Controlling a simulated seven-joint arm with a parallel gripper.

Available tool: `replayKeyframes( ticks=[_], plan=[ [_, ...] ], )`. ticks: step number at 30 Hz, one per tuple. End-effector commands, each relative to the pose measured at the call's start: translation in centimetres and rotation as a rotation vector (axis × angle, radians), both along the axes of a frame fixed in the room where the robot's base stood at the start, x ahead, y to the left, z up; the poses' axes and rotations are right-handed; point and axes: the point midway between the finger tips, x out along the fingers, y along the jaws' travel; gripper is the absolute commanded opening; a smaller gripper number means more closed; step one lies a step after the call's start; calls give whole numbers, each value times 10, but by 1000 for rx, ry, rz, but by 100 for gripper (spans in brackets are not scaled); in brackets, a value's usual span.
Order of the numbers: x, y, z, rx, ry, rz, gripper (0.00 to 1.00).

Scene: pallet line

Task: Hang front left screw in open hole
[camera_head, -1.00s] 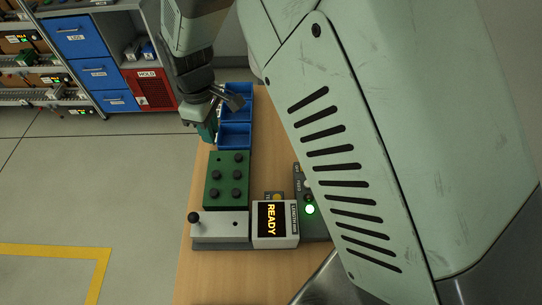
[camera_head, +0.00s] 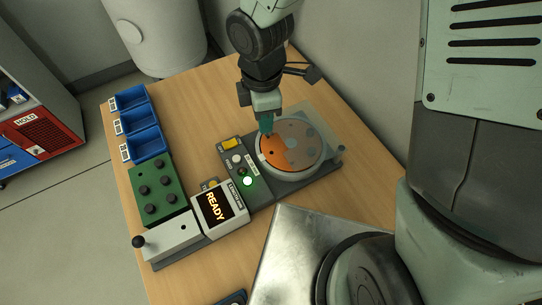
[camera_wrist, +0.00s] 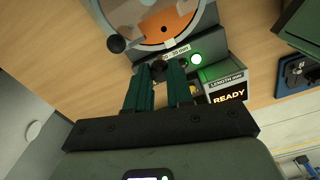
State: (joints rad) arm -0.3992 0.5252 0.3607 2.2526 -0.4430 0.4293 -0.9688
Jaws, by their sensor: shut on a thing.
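My gripper (camera_head: 267,128) points down over the orange sector of the round disc fixture. In the wrist view the gripper fingers (camera_wrist: 166,72) are close together, with a small dark round-headed piece (camera_wrist: 158,70), seemingly a screw, at their tips. The orange sector (camera_head: 272,153) has small dark holes; one open hole (camera_wrist: 165,29) shows in the wrist view, beyond the fingertips. Whether the piece touches the disc is hidden. The green block (camera_head: 168,211) at the left holds several dark round heads, which look like screws.
A grey panel with a lit green button (camera_head: 247,181) and a READY display (camera_head: 213,205) adjoin the disc. A grey block with a black knob (camera_head: 138,241) is front left. Blue bins (camera_head: 147,145) line the left table edge. Wood behind the panel is clear.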

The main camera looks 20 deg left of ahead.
Motion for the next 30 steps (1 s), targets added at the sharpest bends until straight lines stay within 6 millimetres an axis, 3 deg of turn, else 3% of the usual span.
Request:
replayKeyframes(
  ticks=[3,6,12,24,30],
  plan=[
    [-1,-14,-1,1,2,4,0],
    [-2,-18,-14,-1,5,7,0],
    [-2,-18,-49,0,4,9,0],
    [-2,-17,-96,-1,3,6,0],
    [-1,-17,-99,2,0,4,0]
  ],
)
